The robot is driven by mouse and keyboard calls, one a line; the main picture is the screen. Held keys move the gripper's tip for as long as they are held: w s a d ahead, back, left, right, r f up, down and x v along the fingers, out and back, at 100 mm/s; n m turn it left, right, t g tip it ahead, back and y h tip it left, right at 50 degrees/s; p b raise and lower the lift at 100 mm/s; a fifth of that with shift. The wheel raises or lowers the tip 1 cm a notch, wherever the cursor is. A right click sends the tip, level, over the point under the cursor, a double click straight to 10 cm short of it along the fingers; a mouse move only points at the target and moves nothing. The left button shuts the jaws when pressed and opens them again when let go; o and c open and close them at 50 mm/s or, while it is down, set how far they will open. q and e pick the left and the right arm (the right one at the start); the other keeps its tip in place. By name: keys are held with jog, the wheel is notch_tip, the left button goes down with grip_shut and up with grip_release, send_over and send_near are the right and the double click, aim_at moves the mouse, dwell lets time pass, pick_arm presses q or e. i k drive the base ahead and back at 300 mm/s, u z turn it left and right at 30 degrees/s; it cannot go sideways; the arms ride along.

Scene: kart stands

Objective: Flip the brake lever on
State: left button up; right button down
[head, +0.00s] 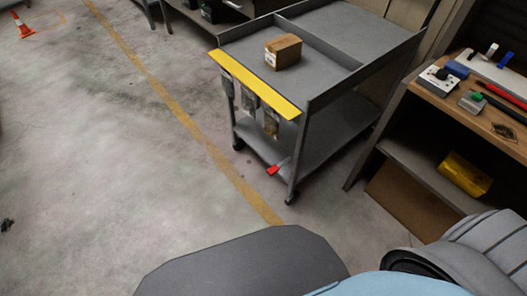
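A grey cart (352,140) stands right of centre, with a yellow strip (255,86) along its near upper edge. A small red lever (273,170) sticks out low on the cart, by the bottom shelf and the near leg. It looks like the brake lever; its exact angle is too small to tell. Neither of my grippers is in view. Only grey and blue parts of my own body show along the bottom edge, apart from the cart.
A cardboard box (283,52) sits on the cart's top. A wooden workbench (488,117) with tools stands at the right, with a yellow bin (464,175) below. Open concrete floor (110,165) with a yellow line lies left. An orange cone (21,26) stands far left.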

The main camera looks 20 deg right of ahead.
aim_at(274, 169)
jog(key=i, duration=0.95)
jog(key=u, duration=2.6)
jog(key=i, duration=0.4)
jog(key=z, duration=3.85)
